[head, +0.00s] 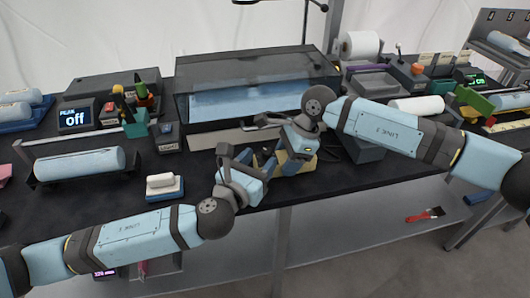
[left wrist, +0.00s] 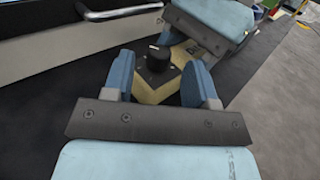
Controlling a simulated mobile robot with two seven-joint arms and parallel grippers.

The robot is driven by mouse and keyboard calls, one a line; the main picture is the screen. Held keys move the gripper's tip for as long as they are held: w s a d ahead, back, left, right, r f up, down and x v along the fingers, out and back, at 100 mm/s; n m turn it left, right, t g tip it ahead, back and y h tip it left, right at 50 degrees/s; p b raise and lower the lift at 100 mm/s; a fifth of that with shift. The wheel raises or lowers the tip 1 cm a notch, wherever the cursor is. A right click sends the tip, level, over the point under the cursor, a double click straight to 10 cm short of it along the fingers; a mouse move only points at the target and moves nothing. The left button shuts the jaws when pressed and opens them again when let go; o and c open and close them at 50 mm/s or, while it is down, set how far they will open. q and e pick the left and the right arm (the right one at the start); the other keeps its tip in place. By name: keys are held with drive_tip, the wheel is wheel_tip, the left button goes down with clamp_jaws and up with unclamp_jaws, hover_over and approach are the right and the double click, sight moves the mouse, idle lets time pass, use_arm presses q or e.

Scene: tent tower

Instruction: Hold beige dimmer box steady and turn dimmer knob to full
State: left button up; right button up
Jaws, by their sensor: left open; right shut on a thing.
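The beige dimmer box (head: 297,164) sits near the table's front edge, partly hidden by my grippers. In the left wrist view the beige box (left wrist: 150,92) has a black top plate with a round black dimmer knob (left wrist: 157,60). My left gripper (head: 257,163) is open; in its wrist view its blue fingers (left wrist: 160,75) stand on either side of the knob, with a gap visible to each. Contact cannot be seen. My right gripper (head: 295,146) is shut on the box from the far side, its grip partly hidden. The knob is hidden in the head view.
A dark case with a clear lid (head: 255,85) stands behind the box, its metal handle (left wrist: 118,12) close by in the wrist view. A white-and-blue block (head: 165,186) and a blue roll on a stand (head: 80,164) lie left. A display (head: 76,118) reads "off".

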sight(263, 154)
use_arm(q)
drive_tip(key=shift+x, duration=1.65)
drive_tip(key=c, duration=0.9)
drive_tip(key=m+g+h, duration=0.2)
drive_tip(key=m+h, duration=0.1)
drive_tip(key=shift+w+a+h, duration=0.15)
drive_tip(key=shift+a+h, duration=0.1)
drive_tip(key=shift+h, duration=0.05)
drive_tip(key=shift+m+g+h, duration=0.9)
drive_tip(key=shift+g+h, duration=0.3)
drive_tip(key=o, duration=0.9)
